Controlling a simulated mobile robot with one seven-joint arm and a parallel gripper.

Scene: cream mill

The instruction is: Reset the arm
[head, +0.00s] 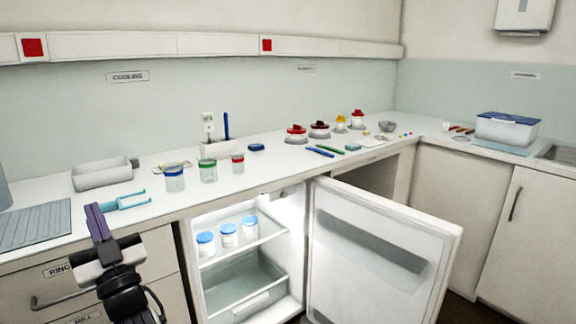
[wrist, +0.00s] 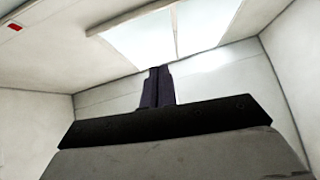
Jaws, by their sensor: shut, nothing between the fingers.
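My gripper (head: 95,212) stands at the lower left of the head view, pointing up in front of the drawers and the counter edge. Its purple fingers are together with nothing between them. In the wrist view the shut fingers (wrist: 157,80) point up toward the ceiling and a bright ceiling panel (wrist: 205,28). No object is near the fingertips in that view.
A small fridge (head: 250,290) stands under the counter, its door (head: 380,250) wide open to the right. Inside are several blue-lidded jars (head: 229,236). The counter (head: 130,165) holds a blue clamp-like tool (head: 125,201), a grey tray (head: 103,176) and lidded jars (head: 208,172).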

